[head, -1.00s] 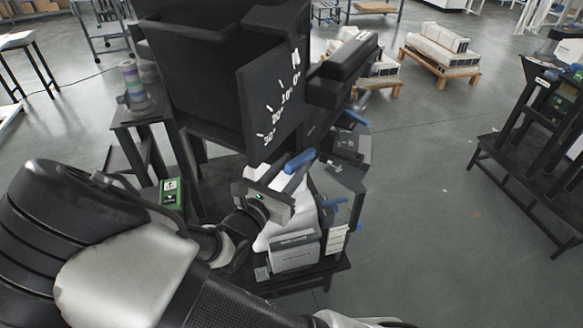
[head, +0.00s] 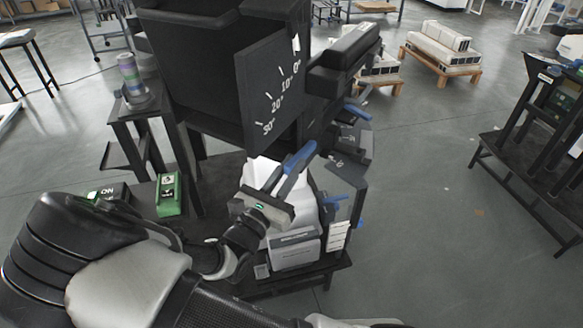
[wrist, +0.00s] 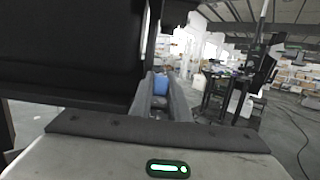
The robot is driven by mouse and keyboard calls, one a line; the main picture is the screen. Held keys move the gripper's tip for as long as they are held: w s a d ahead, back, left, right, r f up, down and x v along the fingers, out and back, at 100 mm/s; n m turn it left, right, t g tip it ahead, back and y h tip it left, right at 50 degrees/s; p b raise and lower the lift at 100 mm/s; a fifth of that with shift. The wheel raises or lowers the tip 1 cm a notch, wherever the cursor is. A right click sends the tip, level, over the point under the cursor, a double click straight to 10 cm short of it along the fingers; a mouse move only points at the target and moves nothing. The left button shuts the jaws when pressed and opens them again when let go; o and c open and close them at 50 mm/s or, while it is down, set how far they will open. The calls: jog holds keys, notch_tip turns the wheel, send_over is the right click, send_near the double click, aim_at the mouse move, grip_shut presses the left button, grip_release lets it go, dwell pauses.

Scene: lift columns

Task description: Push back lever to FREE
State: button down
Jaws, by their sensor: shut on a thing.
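A blue lever handle (head: 301,156) stands tilted above the lower part of the dark machine in the head view. My gripper (head: 283,180) is shut on this blue handle from the near left side. In the wrist view the blue handle (wrist: 160,84) shows between the two fingers of my gripper (wrist: 164,98). Other blue levers show to its right: an upper one (head: 357,113) and a lower one (head: 343,203). I cannot read a FREE label; the handle's lower part is partly hidden by my gripper.
A dark plate with an angle scale (head: 272,95) stands just above my gripper. A green box (head: 170,195) sits left on the dark base. A grey labelled block (head: 295,248) is below the gripper. Open floor (head: 430,190) lies to the right.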

jog(key=shift+w+d+f+t+h+b, duration=0.15)
jog(key=shift+f+t+h+b, duration=0.55)
jog(key=shift+f+t+b, duration=0.85)
jog(key=shift+w+d+f+t+h+b, duration=0.15)
jog(key=shift+f+t+h+b, duration=0.55)
jog(key=shift+f+t+b, duration=0.8)
jog(key=shift+r+g+b, duration=0.3)
jog(key=shift+g, duration=0.05)
jog(key=c, duration=1.7)
grip_release()
jog(key=shift+a, duration=0.1)
jog(key=v, duration=1.7)
jog(key=shift+s, duration=0.1)
